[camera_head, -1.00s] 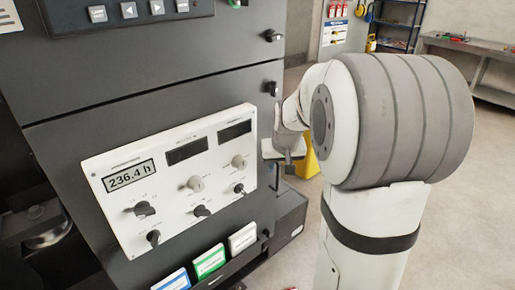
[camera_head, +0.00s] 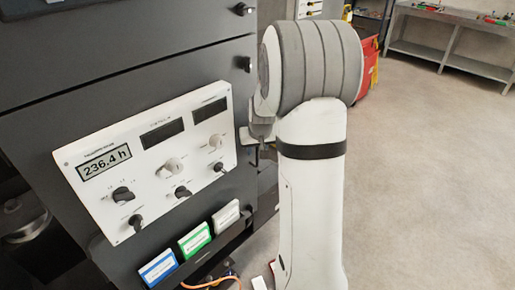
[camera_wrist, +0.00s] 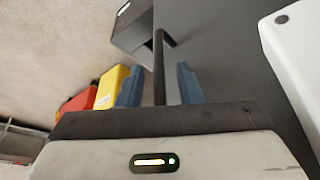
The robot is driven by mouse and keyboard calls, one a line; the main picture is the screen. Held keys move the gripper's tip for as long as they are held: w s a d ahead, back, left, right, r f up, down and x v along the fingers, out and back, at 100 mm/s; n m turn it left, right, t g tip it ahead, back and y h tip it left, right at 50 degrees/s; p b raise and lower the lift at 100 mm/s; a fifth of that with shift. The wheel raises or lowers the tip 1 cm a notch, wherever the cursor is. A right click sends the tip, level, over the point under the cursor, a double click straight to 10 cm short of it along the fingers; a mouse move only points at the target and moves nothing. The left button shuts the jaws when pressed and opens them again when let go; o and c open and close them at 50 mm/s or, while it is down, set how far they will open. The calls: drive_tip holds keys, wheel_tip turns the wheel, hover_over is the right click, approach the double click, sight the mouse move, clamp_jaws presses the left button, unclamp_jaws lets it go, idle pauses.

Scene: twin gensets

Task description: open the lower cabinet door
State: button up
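The lower cabinet door (camera_head: 110,110) is a dark grey panel carrying a white control panel (camera_head: 150,165) that reads 236.4 h. Its seam with the upper panel looks closed. In the wrist view, the door's grey face (camera_wrist: 215,50) fills the upper right. A thin black bar handle (camera_wrist: 159,70) with a bent end stands beside that face. My gripper (camera_wrist: 158,85) has two blue fingers spread apart, one on each side of the bar. Gaps show between bar and fingers, so it is not clamped. In the head view, my arm mostly hides the gripper and handle.
Dark latches (camera_head: 245,63) sit along the cabinet's right edge. Blue, green and white binders (camera_head: 195,240) stand in a rack below the panel, near an orange cable (camera_head: 212,282). A yellow object (camera_wrist: 112,85) and a red one (camera_wrist: 75,105) stand left in the wrist view. Floor at right is clear.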

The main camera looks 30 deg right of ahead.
drive_tip(key=shift+c, duration=0.3)
clamp_jaws()
drive_tip(key=shift+s, duration=0.1)
